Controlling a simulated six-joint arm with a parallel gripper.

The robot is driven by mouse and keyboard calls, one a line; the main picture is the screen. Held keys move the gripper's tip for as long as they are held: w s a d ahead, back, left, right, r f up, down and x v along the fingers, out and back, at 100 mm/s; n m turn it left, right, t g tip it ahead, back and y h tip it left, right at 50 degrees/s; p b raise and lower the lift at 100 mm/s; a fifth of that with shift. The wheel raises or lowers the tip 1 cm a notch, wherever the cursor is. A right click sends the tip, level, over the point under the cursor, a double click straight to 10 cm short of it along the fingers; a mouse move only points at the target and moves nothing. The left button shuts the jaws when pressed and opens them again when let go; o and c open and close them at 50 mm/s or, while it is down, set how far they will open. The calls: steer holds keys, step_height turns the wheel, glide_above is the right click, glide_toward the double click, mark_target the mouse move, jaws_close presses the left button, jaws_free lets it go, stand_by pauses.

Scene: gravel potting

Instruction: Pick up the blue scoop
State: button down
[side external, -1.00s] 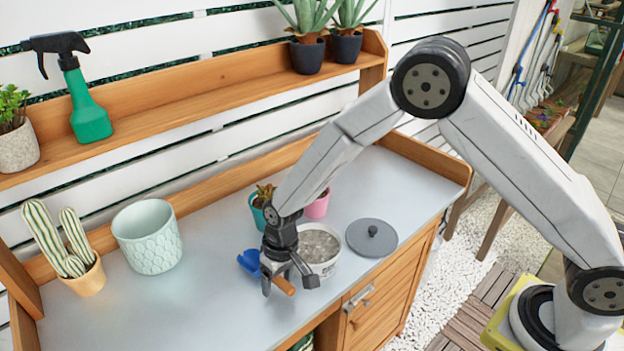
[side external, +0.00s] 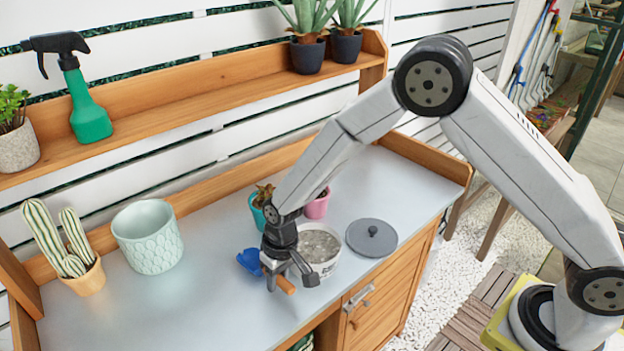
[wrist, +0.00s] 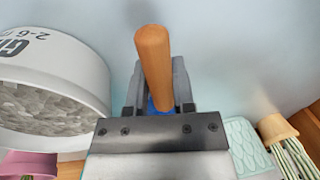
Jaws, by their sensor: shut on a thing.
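The blue scoop (side external: 249,261) is at the bench top left of the gravel tub, its blue bowl showing left of my gripper. Its orange-brown wooden handle (side external: 286,285) sticks out between the fingers toward the bench front. My gripper (side external: 285,280) points down and is shut on the scoop near where handle and blue part meet. In the wrist view the wooden handle (wrist: 154,60) stands between the two grey fingers, with a bit of blue at its base; the bowl is hidden there. I cannot tell whether the scoop touches the bench.
The white tub of grey gravel (side external: 325,262) stands close to the right of my gripper. A grey lid (side external: 371,238) lies further right. A teal pot (side external: 258,215) and a pink pot (side external: 317,206) stand behind. A pale green pot (side external: 148,240) is at left, with clear bench between.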

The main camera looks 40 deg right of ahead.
steer(key=shift+r, duration=0.65)
steer(key=s+d+r, duration=0.4)
steer(key=s+r, duration=0.7)
steer(key=s, duration=0.2)
steer(key=shift+d+r, duration=0.15)
steer(key=shift+d, duration=0.25)
steer(key=shift+s, duration=0.1)
stand_by(0.4)
steer(key=w+d+r+m+g+y, duration=0.2)
steer(key=w+m+g, duration=0.2)
steer(key=w+m, duration=0.1)
steer(key=shift+w+d+r+m+g, duration=0.3)
steer(key=shift+w+d+r+m, duration=0.05)
steer(key=shift+w+d+m, duration=0.1)
